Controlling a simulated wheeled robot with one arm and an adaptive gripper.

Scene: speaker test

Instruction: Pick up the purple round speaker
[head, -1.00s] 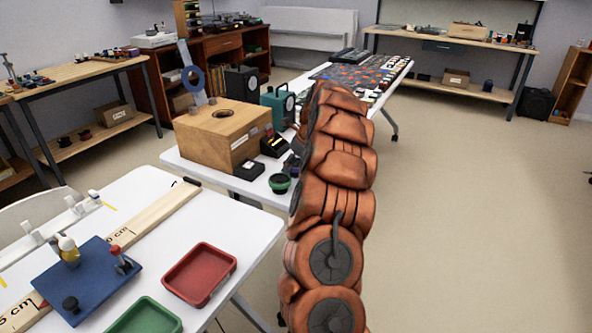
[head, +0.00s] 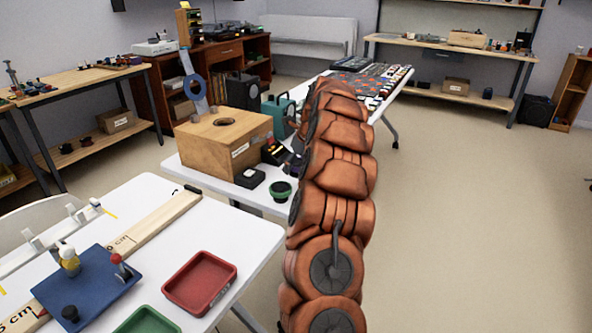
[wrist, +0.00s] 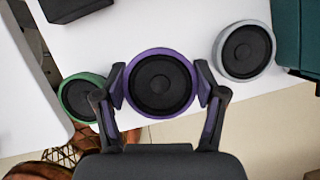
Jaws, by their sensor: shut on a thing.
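The purple round speaker (wrist: 160,83) has a black cone and a purple rim. It is in the middle of the wrist view, at the white table's edge. My gripper (wrist: 161,88) has one finger on each side of it, both touching its rim. I cannot tell whether the speaker is clear of the tabletop. In the head view my orange arm hides the speaker and most of the gripper.
A green round speaker (wrist: 80,97) is close by on the left, and a light grey one (wrist: 243,50) on the right. A teal box (wrist: 305,35) stands beyond the grey one. A wooden box (head: 225,142) and a small black box (head: 250,178) share the white table (head: 205,172).

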